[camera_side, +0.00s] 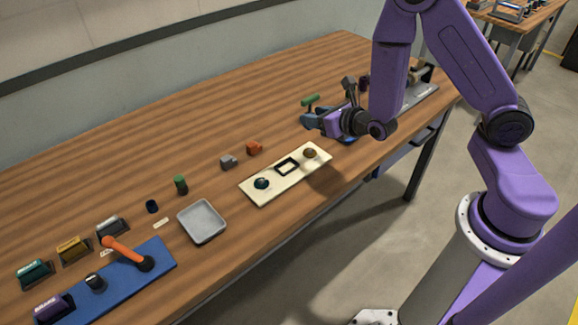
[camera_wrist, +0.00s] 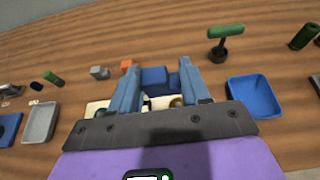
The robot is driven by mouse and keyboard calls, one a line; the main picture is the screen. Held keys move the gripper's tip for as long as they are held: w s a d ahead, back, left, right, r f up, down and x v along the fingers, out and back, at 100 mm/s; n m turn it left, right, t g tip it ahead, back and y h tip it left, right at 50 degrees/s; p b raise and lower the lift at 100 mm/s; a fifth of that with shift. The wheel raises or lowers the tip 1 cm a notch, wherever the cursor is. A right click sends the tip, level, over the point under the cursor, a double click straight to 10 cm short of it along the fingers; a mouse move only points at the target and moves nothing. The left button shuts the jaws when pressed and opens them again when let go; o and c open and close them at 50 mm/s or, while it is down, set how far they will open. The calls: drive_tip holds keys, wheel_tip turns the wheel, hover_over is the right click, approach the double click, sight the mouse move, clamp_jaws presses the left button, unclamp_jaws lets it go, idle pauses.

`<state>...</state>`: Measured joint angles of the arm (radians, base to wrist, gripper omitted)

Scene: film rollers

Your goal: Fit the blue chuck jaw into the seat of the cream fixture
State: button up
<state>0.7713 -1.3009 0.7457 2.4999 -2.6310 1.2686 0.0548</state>
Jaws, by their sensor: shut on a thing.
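The cream fixture (camera_side: 272,190) lies flat on the table in the side view. Its seat is a dark-rimmed square opening (camera_side: 287,167), between a dark knob (camera_side: 261,184) and a brass knob (camera_side: 310,153). My gripper (camera_side: 311,121) is above the table, behind and to the right of the fixture. In the wrist view its two grey-blue fingers (camera_wrist: 156,85) are shut on the blue chuck jaw (camera_wrist: 155,79). Part of the fixture (camera_wrist: 97,107) shows beyond the gripper there; the fingers and palm hide its seat. I cannot make out the jaw in the side view.
An orange block (camera_side: 254,148) and a grey block (camera_side: 228,161) stand behind the fixture. A grey tray (camera_side: 202,222) is to its left. A blue tray (camera_wrist: 254,97) and a green-topped tool (camera_wrist: 225,32) are right of the gripper in the wrist view.

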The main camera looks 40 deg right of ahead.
idle(0.5)
hover_over(290, 169)
wheel_tip(290, 169, down, 3)
drive_tip(key=shift+s+a+f, duration=0.15)
drive_tip(key=shift+f, duration=1.95)
drive_tip(key=shift+s+a+f, duration=0.1)
drive_tip(key=shift+s+f, duration=0.05)
drive_tip(key=shift+f, duration=1.9)
drive_tip(key=shift+f, duration=0.2)
drive_tip(key=o, duration=1.7)
drive_tip(key=shift+c, duration=0.2)
